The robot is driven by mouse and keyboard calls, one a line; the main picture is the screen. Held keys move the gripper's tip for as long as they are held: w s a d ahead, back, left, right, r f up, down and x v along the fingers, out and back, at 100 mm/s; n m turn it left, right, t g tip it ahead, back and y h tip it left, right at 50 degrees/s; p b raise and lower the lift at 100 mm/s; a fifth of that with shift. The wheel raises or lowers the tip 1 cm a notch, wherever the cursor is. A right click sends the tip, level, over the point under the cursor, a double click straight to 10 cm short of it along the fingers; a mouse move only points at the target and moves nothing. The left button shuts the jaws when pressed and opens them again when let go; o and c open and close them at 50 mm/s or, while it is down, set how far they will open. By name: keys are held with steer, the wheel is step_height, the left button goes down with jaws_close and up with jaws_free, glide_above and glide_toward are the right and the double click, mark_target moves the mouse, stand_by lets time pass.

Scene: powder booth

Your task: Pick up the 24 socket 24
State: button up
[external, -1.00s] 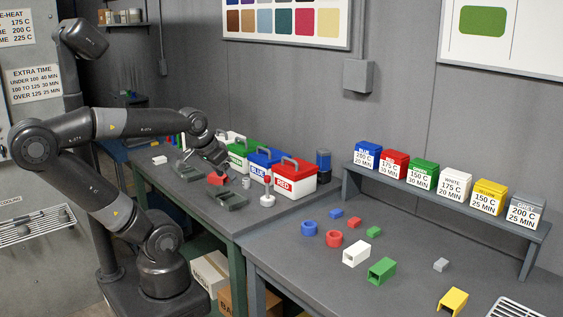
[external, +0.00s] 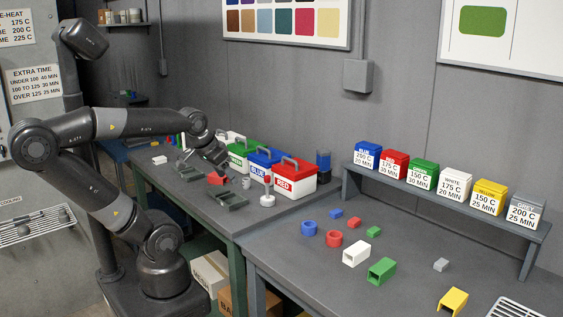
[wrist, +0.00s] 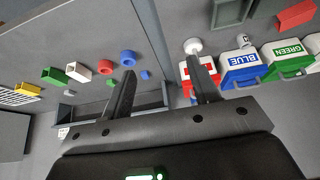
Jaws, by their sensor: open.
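A small grey cylinder (external: 246,183) stands upright on the grey bench, in front of the blue toolbox. It is probably the 24 socket, but no number is readable in the external view. In the wrist view it looks like a small pale cylinder with a dark mark (wrist: 243,42), beside the blue toolbox. My gripper (external: 222,168) hangs above the bench, to the left of the cylinder and apart from it. In the wrist view my gripper (wrist: 160,66) has its two fingers spread, with nothing between them.
Red (external: 294,180), blue (external: 264,160) and green (external: 238,155) toolboxes line the wall behind. The right bench holds several coloured parts.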

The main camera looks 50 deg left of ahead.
steer(key=w+a, duration=0.3)
steer(key=w, duration=0.3)
steer(key=g, duration=0.1)
glide_toward(246, 179)
steer(key=x, duration=1)
steer(key=shift+w+a+f, duration=0.1)
steer(key=shift+w+f, duration=0.05)
steer(key=shift+f, duration=0.2)
steer(key=c, duration=1.1)
steer(key=shift+r, duration=0.1)
steer(key=shift+c, duration=0.2)
